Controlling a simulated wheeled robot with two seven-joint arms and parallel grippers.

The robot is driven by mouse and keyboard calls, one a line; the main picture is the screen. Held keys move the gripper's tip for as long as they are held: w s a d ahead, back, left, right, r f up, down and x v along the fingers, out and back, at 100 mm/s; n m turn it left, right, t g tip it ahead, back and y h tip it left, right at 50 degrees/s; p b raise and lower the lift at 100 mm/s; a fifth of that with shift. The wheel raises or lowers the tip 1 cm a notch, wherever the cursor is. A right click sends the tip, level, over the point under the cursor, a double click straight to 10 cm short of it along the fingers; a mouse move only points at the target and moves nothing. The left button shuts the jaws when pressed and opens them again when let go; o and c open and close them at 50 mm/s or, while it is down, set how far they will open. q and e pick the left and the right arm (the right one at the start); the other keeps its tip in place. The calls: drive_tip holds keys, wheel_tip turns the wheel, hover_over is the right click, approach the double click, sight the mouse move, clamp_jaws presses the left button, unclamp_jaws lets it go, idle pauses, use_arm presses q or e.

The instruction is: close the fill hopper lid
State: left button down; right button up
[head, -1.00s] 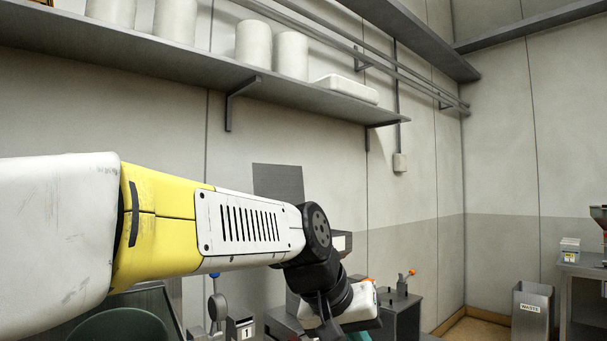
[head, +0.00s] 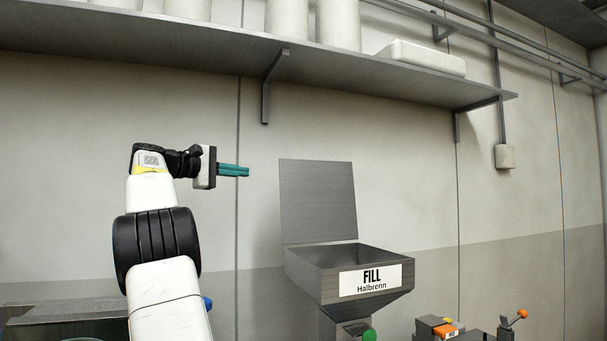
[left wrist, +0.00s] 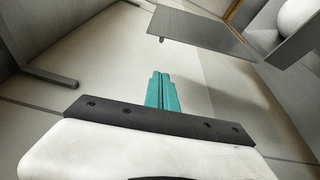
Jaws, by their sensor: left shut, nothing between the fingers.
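The fill hopper (head: 320,272) is a dark grey metal bin with a white "FILL Halbrenn" label, right of centre in the head view. Its flat grey lid (head: 318,202) stands open, nearly upright at the back edge. My left gripper (head: 243,171) points right, its teal fingers together and empty. In the picture it is left of the lid, near the height of its upper part, with a gap between them. The left wrist view shows the shut fingers (left wrist: 162,92) against the wall; I cannot tell surely which grey panel there is the lid. My right gripper is not seen.
A long shelf (head: 200,55) with white containers (head: 338,22) runs above the lid and my left gripper. A green knob (head: 369,335) is below the hopper. An orange-topped device (head: 441,328) and an orange-knobbed lever (head: 521,314) are at the lower right.

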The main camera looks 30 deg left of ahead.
use_arm(q)
drive_tip(key=w+d, duration=0.6)
drive_tip(key=shift+w+d+r, duration=0.15)
drive_tip(key=shift+w+d, duration=0.05)
drive_tip(key=shift+d, duration=0.15)
idle(0.4)
idle(0.3)
